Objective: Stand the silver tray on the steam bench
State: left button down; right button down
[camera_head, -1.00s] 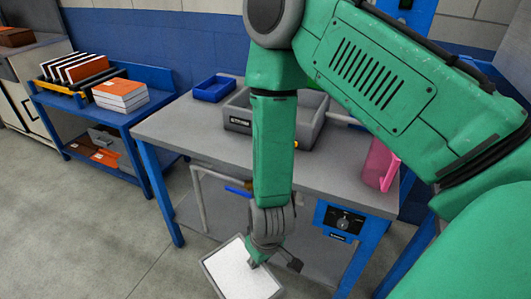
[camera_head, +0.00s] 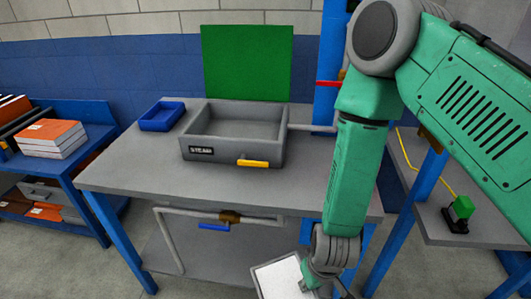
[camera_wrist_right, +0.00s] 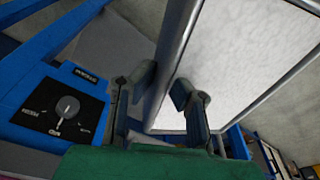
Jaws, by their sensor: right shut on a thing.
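The silver tray (camera_head: 282,279) has a pale inner face and a grey rim. It hangs tilted below the front edge of the bench at the bottom of the head view. My right gripper (camera_head: 318,284) is shut on its rim. In the right wrist view the tray (camera_wrist_right: 245,65) fills the upper right, and the fingers of my right gripper (camera_wrist_right: 165,92) close on its near edge. The steam bench (camera_head: 130,178) has a grey top, blue legs and a grey basin marked STEAM (camera_head: 233,150) with a yellow handle. My left gripper is not in view.
A small blue bin (camera_head: 162,116) stands left of the basin, and a green panel (camera_head: 247,62) rises behind it. A pipe with a blue valve handle (camera_head: 214,227) runs under the bench top. Bare top lies in front of the basin. A shelf with books (camera_head: 52,138) stands at the left.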

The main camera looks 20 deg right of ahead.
aim_at(125, 158)
jog(key=i+j+z, duration=0.1)
jog(key=j, duration=0.5)
jog(key=i+j+z, duration=0.15)
jog(key=j, duration=0.45)
jog(key=i+j+z, duration=0.1)
jog(key=j, duration=0.5)
jog(key=i+j+z, duration=0.15)
jog(key=j, duration=0.45)
